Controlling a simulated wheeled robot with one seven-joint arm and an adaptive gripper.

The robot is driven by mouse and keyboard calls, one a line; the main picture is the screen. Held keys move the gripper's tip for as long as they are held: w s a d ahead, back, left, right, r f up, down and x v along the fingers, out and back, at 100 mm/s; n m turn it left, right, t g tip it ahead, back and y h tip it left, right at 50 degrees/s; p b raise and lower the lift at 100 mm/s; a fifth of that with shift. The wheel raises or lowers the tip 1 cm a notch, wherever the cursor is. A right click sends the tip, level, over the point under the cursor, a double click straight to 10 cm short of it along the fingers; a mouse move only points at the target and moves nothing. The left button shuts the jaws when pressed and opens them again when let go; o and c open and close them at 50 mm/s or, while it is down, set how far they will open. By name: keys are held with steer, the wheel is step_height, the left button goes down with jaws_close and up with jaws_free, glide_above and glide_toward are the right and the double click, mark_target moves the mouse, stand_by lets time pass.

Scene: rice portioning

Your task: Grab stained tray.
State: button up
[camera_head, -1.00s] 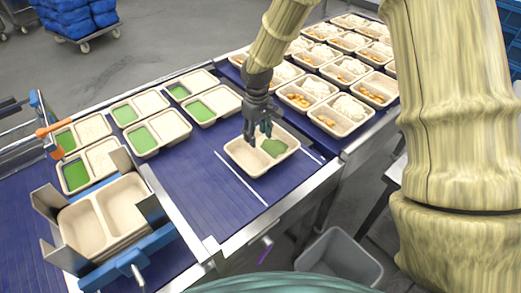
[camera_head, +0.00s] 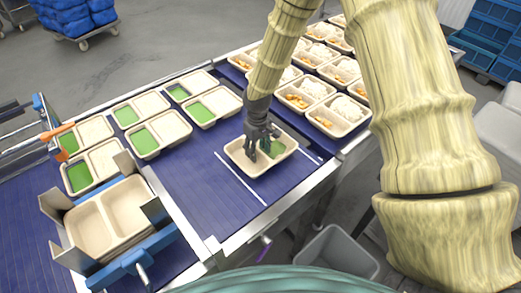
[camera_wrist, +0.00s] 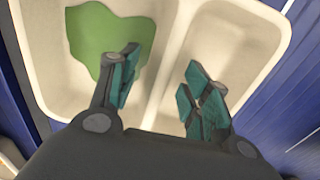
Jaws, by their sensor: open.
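The stained tray (camera_head: 246,168) is a beige two-compartment tray lying on the blue conveyor belt, between white lines. A green stain (camera_head: 277,149) with an uneven outline covers part of its right compartment. My gripper (camera_head: 262,150) is open just over the tray's middle. In the wrist view my gripper (camera_wrist: 160,85) has its two teal-padded fingers apart, one on each side of the divider of the stained tray (camera_wrist: 230,45). One finger overlaps the green stain (camera_wrist: 98,32). I cannot tell whether the fingertips touch the tray.
Several trays with green filling (camera_head: 160,132) stand on the belt to the left. Several trays of rice and orange food (camera_head: 340,115) stand at the back right. A stack of empty trays (camera_head: 108,218) sits in a holder at front left. A grey bin (camera_head: 335,255) stands below the belt.

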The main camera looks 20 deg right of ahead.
steer(key=shift+f, duration=0.15)
steer(key=shift+c, duration=0.2)
steer(key=c, duration=0.9)
